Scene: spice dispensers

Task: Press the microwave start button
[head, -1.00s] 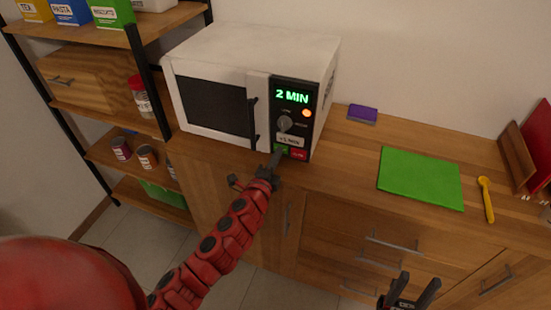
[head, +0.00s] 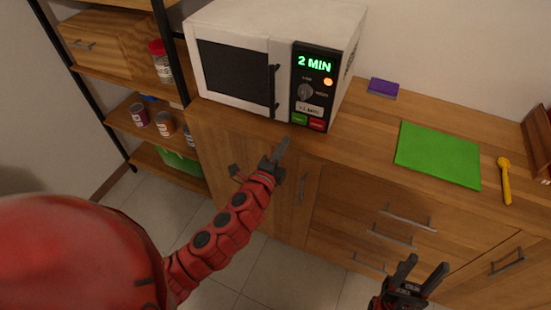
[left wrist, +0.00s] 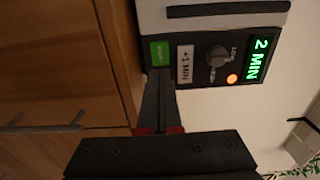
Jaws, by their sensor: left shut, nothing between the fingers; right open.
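The white microwave (head: 235,72) stands on the wooden counter, door shut. Its black panel shows a green "2 MIN" display (head: 314,64), a lit orange light (head: 328,82) and a knob (head: 306,92). The green start button (head: 299,118) sits low on the panel beside a red button (head: 317,124). My left gripper (head: 282,147) is shut and empty, its tips below and apart from the green button. The left wrist view shows the green button (left wrist: 160,54) just beyond the fingertips (left wrist: 160,75); the red button seems hidden behind them. My right gripper (head: 423,272) is open and empty, low in front of the drawers.
A purple sponge-like block (head: 383,88), a green board (head: 438,155) and a yellow spoon (head: 505,181) lie on the counter to the right. A shelf with jars (head: 139,116) stands left. Drawer handles (head: 408,219) stick out below the counter.

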